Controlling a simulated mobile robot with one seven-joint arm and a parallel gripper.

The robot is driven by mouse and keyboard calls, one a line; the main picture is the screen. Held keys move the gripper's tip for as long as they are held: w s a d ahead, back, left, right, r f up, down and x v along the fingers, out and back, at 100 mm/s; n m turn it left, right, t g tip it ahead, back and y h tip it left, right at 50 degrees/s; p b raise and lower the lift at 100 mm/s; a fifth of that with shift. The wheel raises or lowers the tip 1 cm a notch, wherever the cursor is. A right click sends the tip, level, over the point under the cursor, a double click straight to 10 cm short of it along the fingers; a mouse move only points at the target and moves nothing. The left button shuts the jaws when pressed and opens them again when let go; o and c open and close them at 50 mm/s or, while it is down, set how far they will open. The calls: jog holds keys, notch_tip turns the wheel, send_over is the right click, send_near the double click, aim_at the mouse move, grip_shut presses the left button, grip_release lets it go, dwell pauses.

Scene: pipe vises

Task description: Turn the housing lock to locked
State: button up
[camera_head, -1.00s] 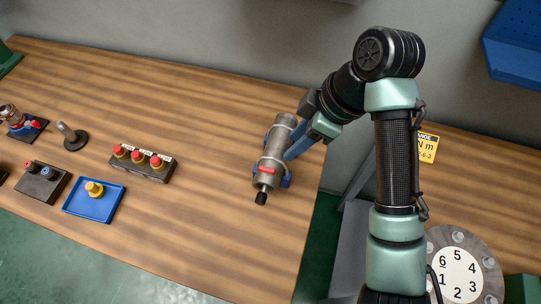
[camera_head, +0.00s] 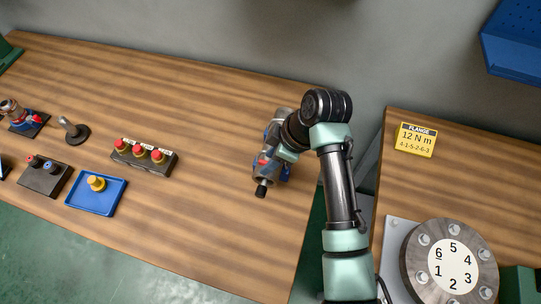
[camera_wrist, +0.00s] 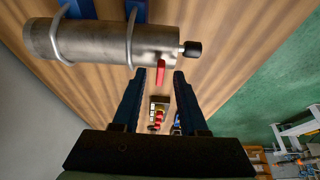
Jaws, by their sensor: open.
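The housing is a grey metal cylinder (camera_wrist: 105,42) clamped in blue supports, with a black-tipped rod (camera_wrist: 191,49) at one end. In the head view the housing (camera_head: 271,135) is partly hidden by my arm. The red housing lock (camera_wrist: 161,73) is a small lever that sticks out from the cylinder's side near the rod end. It also shows in the head view (camera_head: 261,161). My gripper (camera_wrist: 160,82) is open, its two dark blue fingers on either side of the lever's line in the wrist view. I cannot tell whether the fingertips touch it.
A box with several red buttons (camera_head: 140,151), a blue tray (camera_head: 82,205) with a yellow knob and a black control box (camera_head: 44,180) stand to the left. A flange with a numbered dial (camera_head: 415,264) is on the right. The wooden bench (camera_head: 210,220) between is clear.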

grip_shut()
jog(key=shift+r+m+p, duration=0.1)
jog(key=shift+m+p, duration=0.2)
jog(key=m+p, duration=0.1)
jog(key=m+t+p, duration=0.1)
jog(key=m, duration=0.1)
jog(key=shift+s+a+r+m+h+p, duration=0.1)
jog(key=shift+s+a+m+h+p, duration=0.1)
jog(key=shift+m+h+p, duration=0.15)
jog(key=m+p, duration=0.1)
jog(key=m, duration=0.1)
jog(key=m+t+h+p, duration=0.1)
jog(key=m+p, duration=0.1)
jog(key=shift+s+a+m+h, duration=0.1)
jog(key=shift+m+h, duration=0.15)
jog(key=m+p, duration=0.1)
jog(key=m, duration=0.1)
jog(key=m+t+h+p, duration=0.1)
jog(key=m+p, duration=0.1)
jog(key=shift+a+h, duration=0.2)
jog(key=shift+h, duration=0.1)
jog(key=m+h, duration=0.1)
jog(key=m, duration=0.1)
jog(key=m+p, duration=0.1)
jog(key=m, duration=0.2)
jog(key=shift+a+h, duration=0.1)
jog(key=shift+h, duration=0.3)
